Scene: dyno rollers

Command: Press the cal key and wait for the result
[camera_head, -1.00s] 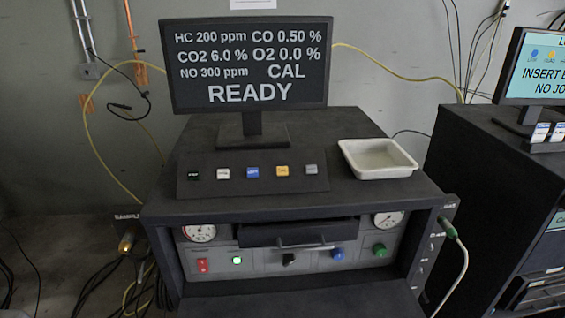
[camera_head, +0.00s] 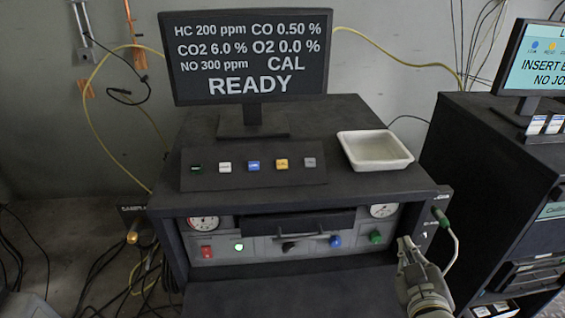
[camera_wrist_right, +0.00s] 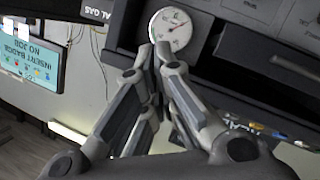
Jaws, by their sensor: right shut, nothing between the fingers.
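The key panel (camera_head: 240,182) lies on the black cabinet in front of the monitor. It bears a row of small keys: a dark one (camera_head: 196,168), a white one (camera_head: 225,168), a blue one (camera_head: 253,165), a yellow-orange one (camera_head: 282,163) and a grey one (camera_head: 310,162). Their labels are too small to read surely. The monitor (camera_head: 249,60) shows gas values, CAL and READY. My right gripper (camera_head: 406,243) is shut and empty at the cabinet's front right, lower than the keys and apart from them. Its closed fingertips (camera_wrist_right: 157,50) also show in the right wrist view. My left gripper is out of view.
A white tray (camera_head: 375,163) sits on the cabinet right of the keys. The front panel below has two gauges, a red switch (camera_head: 206,252), a lit green button (camera_head: 239,247) and knobs. A green-ended hose (camera_head: 440,217) is near my right arm. A second cabinet (camera_head: 490,165) stands right.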

